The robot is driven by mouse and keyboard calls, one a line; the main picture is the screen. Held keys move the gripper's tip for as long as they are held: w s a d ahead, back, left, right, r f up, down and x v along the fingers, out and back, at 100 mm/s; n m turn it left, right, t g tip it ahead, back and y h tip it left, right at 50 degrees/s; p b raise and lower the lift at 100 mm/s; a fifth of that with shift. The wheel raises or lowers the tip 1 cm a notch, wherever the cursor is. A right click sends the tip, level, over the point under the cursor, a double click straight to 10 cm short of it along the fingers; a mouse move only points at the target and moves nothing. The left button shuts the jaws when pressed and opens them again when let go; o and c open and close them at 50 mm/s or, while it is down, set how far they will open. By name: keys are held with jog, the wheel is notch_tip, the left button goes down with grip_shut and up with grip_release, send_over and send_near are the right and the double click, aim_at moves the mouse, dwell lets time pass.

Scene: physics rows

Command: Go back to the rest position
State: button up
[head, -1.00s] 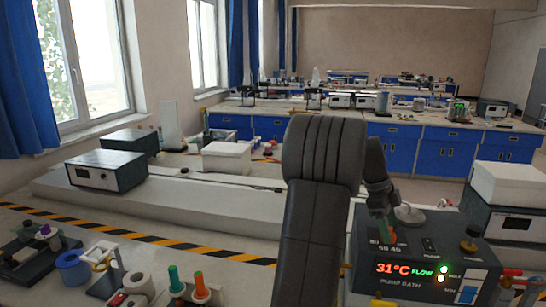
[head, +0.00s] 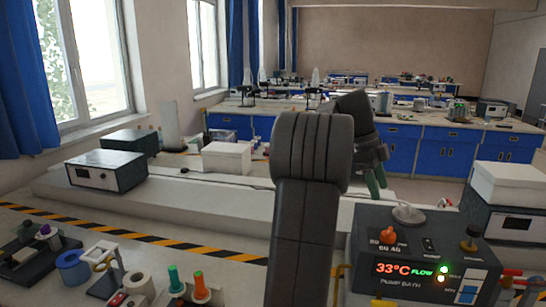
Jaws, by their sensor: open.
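My gripper (head: 375,184) is raised behind and to the right of my dark arm, which stands upright in the middle of the view. Its green fingertips point down and hang in the air above and behind the heated bath unit (head: 405,262). The gripper is open, and no object shows between its fingers. Part of the wrist is hidden behind my arm. The bath unit's orange knob (head: 388,236) is clear of the fingers. Its display (head: 392,269) reads 33°C in red, with FLOW in green beside it.
A white box on a dark instrument (head: 512,185) stands at the right. A low ledge carries another instrument (head: 105,170) and a white box (head: 226,157). Green and orange capped items (head: 185,283) stand at the front left. Striped tape (head: 130,235) crosses the bench.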

aim_at(390, 230)
jog(key=x, duration=1.2)
jog(key=shift+s+f, duration=0.1)
jog(key=shift+f, duration=0.1)
jog(key=shift+n, duration=0.5)
jog(key=n+t, duration=0.1)
jog(key=n, duration=0.1)
jog(key=shift+a+r+n+b, duration=0.1)
jog(key=shift+n+b, duration=0.2)
jog(key=shift+b, duration=0.05)
jog(key=n+t, duration=0.1)
jog(key=n, duration=0.1)
jog(key=n+t, duration=0.1)
jog(key=n, duration=0.1)
jog(key=shift+r+n+h+p, duration=0.1)
jog(key=shift+n+h+p, duration=0.2)
jog(key=shift+n+h, duration=0.1)
jog(key=n+t+p, duration=0.1)
jog(key=n, duration=0.1)
jog(key=n+p, duration=0.1)
jog(key=n, duration=0.2)
jog(key=shift+s+t+y+p, duration=0.15)
jog(key=shift+t+y+p, duration=0.15)
jog(key=shift+t+y, duration=0.1)
jog(key=shift+n+t+y+p, duration=0.4)
jog(key=shift+n+t+p, duration=0.2)
jog(key=shift+n+p, duration=0.85)
jog(key=shift+n, duration=0.75)
